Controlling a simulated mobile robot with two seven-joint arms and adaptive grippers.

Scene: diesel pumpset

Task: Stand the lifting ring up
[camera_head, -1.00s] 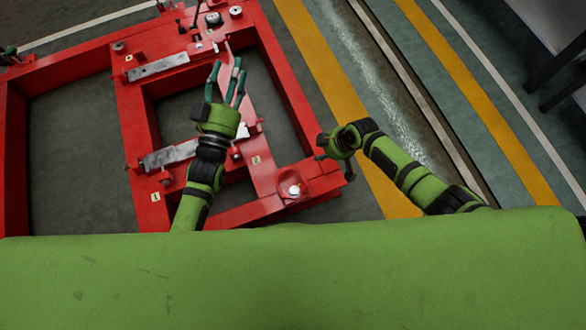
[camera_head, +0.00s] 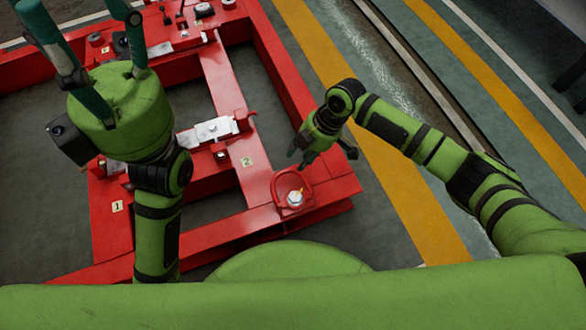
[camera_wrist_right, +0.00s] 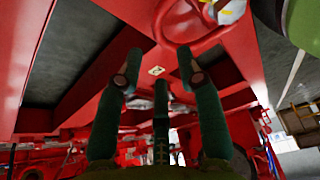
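The red lifting ring (camera_head: 280,204) lies flat around a silver bolt head (camera_head: 295,198) on the corner plate of the red frame. In the right wrist view the ring (camera_wrist_right: 160,18) is at the top, partly cut off. My right gripper (camera_head: 297,158) hangs just beyond the ring in the head view, apart from it. Its teal fingers (camera_wrist_right: 158,78) are spread with nothing between them in the wrist view. My left gripper (camera_head: 90,45) is high at the left, close to the head camera, its fingers spread and empty.
The red frame (camera_head: 222,85) carries white metal plates (camera_head: 213,130) and several small fittings. Numbered tags (camera_head: 246,161) mark its beams. Floor with yellow stripes (camera_head: 400,185) is clear to the right.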

